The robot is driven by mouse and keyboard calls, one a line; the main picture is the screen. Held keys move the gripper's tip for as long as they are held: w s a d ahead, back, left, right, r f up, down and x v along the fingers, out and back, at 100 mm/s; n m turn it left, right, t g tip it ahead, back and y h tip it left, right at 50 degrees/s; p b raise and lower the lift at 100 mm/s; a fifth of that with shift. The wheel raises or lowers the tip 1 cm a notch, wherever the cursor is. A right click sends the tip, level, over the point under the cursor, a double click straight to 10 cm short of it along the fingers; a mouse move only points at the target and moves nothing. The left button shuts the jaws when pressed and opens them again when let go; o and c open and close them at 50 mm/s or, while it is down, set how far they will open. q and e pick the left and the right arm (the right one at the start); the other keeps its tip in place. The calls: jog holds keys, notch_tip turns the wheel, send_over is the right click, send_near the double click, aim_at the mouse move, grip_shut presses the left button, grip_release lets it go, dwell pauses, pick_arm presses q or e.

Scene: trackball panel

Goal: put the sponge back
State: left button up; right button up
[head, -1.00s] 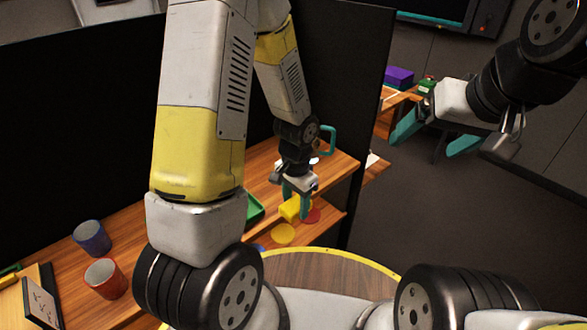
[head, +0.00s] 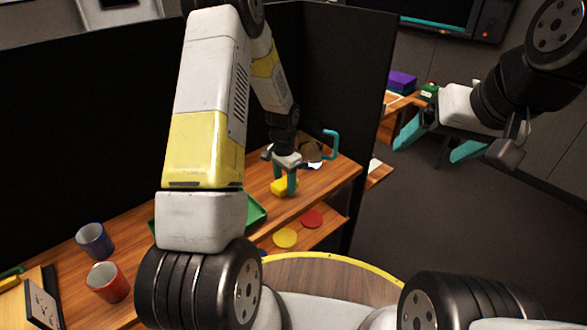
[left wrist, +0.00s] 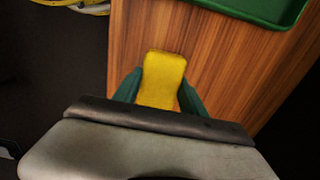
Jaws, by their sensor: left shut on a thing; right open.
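The yellow sponge (head: 280,187) is held between the teal fingers of my left gripper (head: 288,188), over the wooden shelf top near its right end. In the left wrist view the sponge (left wrist: 162,80) sits between the two fingers, with wood behind it; I cannot tell whether it touches the wood. A green tray (head: 256,214) lies to the left of the sponge, partly hidden by my left arm. The tray's corner (left wrist: 262,14) also shows at the top right of the left wrist view. My right gripper (head: 432,146) is open and empty, in the air at the right.
Blue (head: 95,240) and red (head: 107,281) cups stand on the wood at the left. A teal-handled object (head: 330,146) is just behind my left gripper. Yellow (head: 285,238) and red (head: 312,219) discs lie on the lower shelf. A dark panel rises behind.

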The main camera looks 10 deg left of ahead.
pick_arm(q)
jog(key=shift+f, duration=0.65)
jog(key=shift+f, duration=0.1)
jog(key=o, duration=1.3)
